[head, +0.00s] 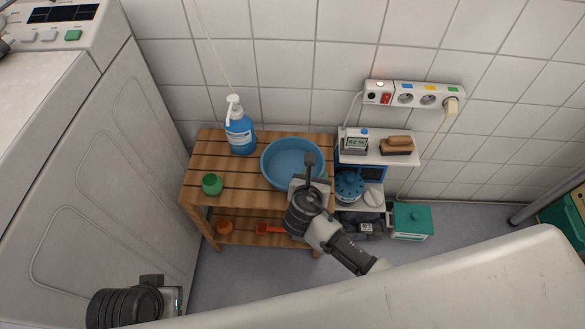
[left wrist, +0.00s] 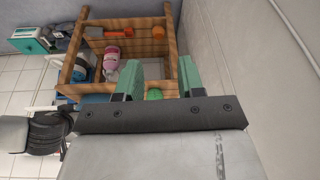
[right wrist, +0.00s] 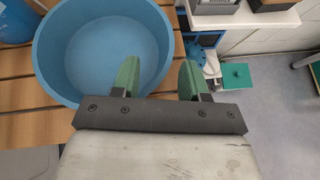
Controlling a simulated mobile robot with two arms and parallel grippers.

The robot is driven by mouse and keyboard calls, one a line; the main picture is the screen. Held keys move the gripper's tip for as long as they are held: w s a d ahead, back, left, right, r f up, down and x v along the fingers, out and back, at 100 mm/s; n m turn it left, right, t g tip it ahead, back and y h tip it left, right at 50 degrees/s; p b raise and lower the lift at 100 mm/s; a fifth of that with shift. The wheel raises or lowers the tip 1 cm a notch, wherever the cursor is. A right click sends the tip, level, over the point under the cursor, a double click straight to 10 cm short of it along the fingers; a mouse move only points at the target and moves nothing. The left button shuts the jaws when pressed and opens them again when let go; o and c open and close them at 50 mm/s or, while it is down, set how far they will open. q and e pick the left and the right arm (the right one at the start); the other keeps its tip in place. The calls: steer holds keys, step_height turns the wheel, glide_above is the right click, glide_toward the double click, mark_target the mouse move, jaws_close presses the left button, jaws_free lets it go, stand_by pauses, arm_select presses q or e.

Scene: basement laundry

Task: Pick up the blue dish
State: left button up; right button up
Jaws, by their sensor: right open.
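The blue dish (head: 283,160) is a round, empty basin standing upright on the slatted wooden table (head: 205,158). It also shows large at upper left in the right wrist view (right wrist: 100,45). My right gripper (head: 310,163) is at the dish's right front rim. In the right wrist view its green fingers (right wrist: 158,78) are apart, with the dish's right wall showing between them. I cannot tell whether they touch it. My left gripper (left wrist: 158,72) is apart and empty, low in front of the table and away from the dish.
A small shelf (head: 375,152) with a meter and brush stands right of the dish. A white machine (head: 100,180) is at left. A pale surface (head: 480,280) fills the front.

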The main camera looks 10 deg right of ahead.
mark_target(320, 164)
steer(key=shift+w+d+f, duration=0.15)
steer(key=shift+w+f, duration=0.05)
steer(key=b+x, duration=0.2)
steer(key=x, duration=0.2)
steer(key=shift+w+d+f, duration=0.1)
steer(key=shift+w+d, duration=0.1)
steer(key=shift+d, duration=0.1)
arm_select(q)
steer(key=shift+s+f, duration=0.15)
steer(key=shift+s, duration=0.1)
arm_select(e)
steer(key=shift+c, duration=0.2)
jaws_close()
